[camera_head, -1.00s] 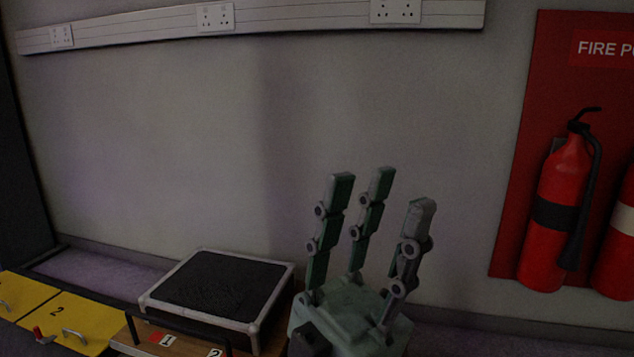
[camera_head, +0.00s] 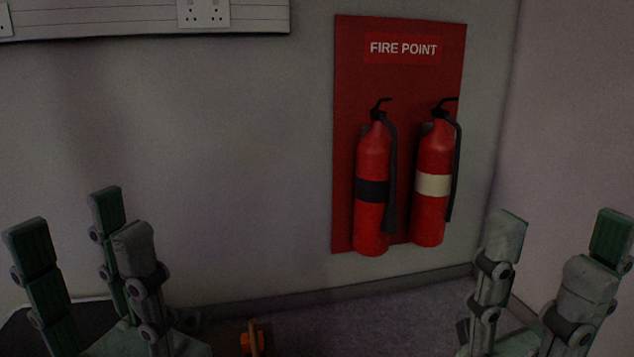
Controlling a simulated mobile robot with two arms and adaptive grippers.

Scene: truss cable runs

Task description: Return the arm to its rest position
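My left gripper (camera_head: 85,250) shows at the lower left of the head view. Its three green-grey fingers point up and stand apart, with nothing between them. My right gripper (camera_head: 548,265) shows at the lower right, also with its fingers up and spread and nothing seen between them. Its lower part is cut off by the frame's bottom edge. Both arms below the grippers are out of view.
A red fire point board (camera_head: 403,85) with two extinguishers, one with a black band (camera_head: 372,190) and one with a cream band (camera_head: 432,185), is on the wall. A small orange object (camera_head: 252,341) shows at the bottom. A dark-topped platform (camera_head: 20,330) is partly behind my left gripper.

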